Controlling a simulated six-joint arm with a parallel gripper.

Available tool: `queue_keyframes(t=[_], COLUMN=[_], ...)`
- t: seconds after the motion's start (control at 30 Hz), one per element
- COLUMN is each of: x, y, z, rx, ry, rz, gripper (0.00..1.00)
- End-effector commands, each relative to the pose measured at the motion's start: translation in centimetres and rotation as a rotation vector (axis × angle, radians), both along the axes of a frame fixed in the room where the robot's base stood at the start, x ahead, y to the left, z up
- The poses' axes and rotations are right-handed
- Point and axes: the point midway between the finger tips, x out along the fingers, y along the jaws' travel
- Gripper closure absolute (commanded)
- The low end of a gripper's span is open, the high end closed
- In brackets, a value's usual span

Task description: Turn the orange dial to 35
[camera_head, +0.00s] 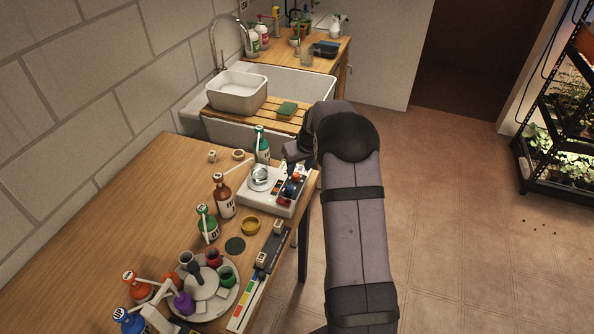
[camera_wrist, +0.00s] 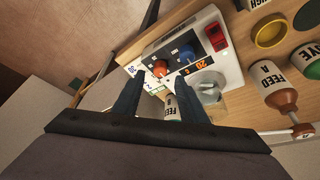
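The orange dial (camera_wrist: 160,68) sits on a white control box (camera_wrist: 213,24), near its edge, beside a blue dial (camera_wrist: 186,53). An orange display showing 20 (camera_wrist: 203,64) is on the box; a second readout is too small to read. My gripper (camera_wrist: 160,80) is open, its two dark fingers apart. In the wrist view the orange dial appears between the fingertips; I cannot tell whether they touch it. In the head view the orange dial (camera_head: 297,175) shows at the box's (camera_head: 258,200) right end, and my arm hides most of the gripper.
A red switch (camera_wrist: 216,37) is on the box. A green bottle (camera_head: 262,146) stands close behind the box, and a brown bottle (camera_head: 224,197) stands left of it. A yellow dish (camera_head: 251,226) lies in front. The sink (camera_head: 290,82) is beyond the table.

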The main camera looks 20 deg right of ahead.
Motion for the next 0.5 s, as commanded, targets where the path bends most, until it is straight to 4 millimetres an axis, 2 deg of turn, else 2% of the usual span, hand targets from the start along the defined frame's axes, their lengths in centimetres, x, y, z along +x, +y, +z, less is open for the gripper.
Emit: queue_keyframes(t=[0.23,0.5], x=[1.1,1.7], y=[0.0,0.1], z=[-2.5,-4.0], rx=[0.001,0.001], ry=[0.001,0.0], rz=[0.001,0.0], gripper=[0.61,0.61])
